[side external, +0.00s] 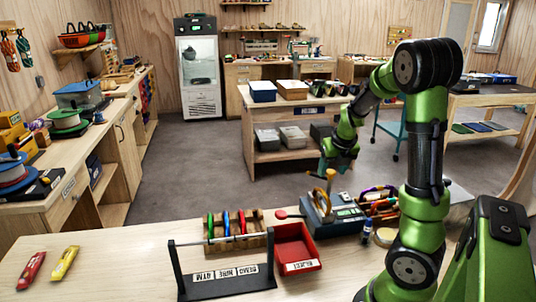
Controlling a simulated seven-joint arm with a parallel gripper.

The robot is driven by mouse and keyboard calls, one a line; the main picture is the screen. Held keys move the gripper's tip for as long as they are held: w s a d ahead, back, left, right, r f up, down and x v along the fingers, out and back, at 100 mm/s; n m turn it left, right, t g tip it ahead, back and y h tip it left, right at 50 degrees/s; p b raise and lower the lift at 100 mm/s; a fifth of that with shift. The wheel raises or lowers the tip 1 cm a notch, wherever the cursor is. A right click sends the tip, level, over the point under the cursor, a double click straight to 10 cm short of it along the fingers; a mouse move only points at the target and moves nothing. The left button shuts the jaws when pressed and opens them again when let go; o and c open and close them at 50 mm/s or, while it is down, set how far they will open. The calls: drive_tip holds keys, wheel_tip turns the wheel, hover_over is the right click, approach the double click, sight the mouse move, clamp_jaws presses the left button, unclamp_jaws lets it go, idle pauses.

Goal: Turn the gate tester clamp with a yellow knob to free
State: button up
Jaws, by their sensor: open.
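The gate tester (318,222) is a blue-grey box on the wooden bench, with small labels on its right side that are too small to read. Its yellow clamp part (321,200) stands up from the top. The knob's exact setting cannot be made out. My gripper (326,174) is open, pointing down just above the yellow part. At this size I cannot tell whether the fingers are around it or touching it.
A red tray (296,248) stands left of the tester, beside a wooden rack (236,239) of coloured carabiners. A black labelled bar stand (228,277) is in front. Several coloured items (381,203) crowd the tester's right. Red (31,270) and yellow (64,262) tools lie far left.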

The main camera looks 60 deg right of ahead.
drive_tip(key=v, duration=1.7)
drive_tip(key=shift+s+f, duration=0.1)
drive_tip(key=a+f+m+t+y, duration=0.2)
drive_tip(key=a+m, duration=1.2)
drive_tip(key=m, duration=0.1)
drive_tip(key=w+a+f+m+t+y, duration=0.1)
drive_tip(key=a+f+m+t+y, duration=0.1)
drive_tip(key=a+m, duration=1.2)
drive_tip(key=shift+w+f+m+y, duration=0.3)
drive_tip(key=shift+f+m+y, duration=0.35)
drive_tip(key=shift+m, duration=0.25)
